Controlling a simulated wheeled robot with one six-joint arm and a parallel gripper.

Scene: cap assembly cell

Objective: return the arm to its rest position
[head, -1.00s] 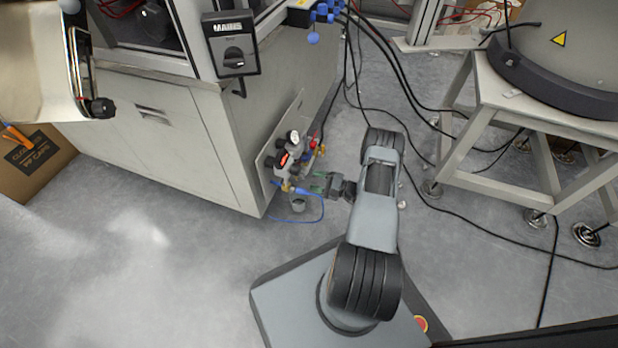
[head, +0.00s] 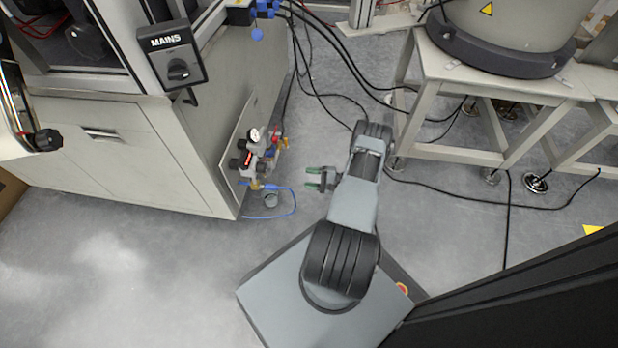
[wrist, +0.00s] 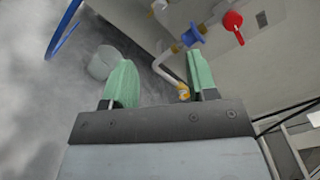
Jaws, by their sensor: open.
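My gripper (head: 314,179) is in the middle of the head view, at the end of my grey and black arm. It points left toward the air unit on the cabinet's side, with a gap of floor between them. In the wrist view my gripper (wrist: 162,85) shows two green fingers spread apart with nothing held between them. My arm is folded above my base, with the elbow toward the back.
The air unit (head: 256,160) has a gauge, a red handle, a blue hose (head: 290,203) and a small cup (head: 271,200) below. The cabinet (head: 150,155) stands left, a white stand (head: 450,152) right. Black cables (head: 450,188) lie on the floor. Bare floor is front left.

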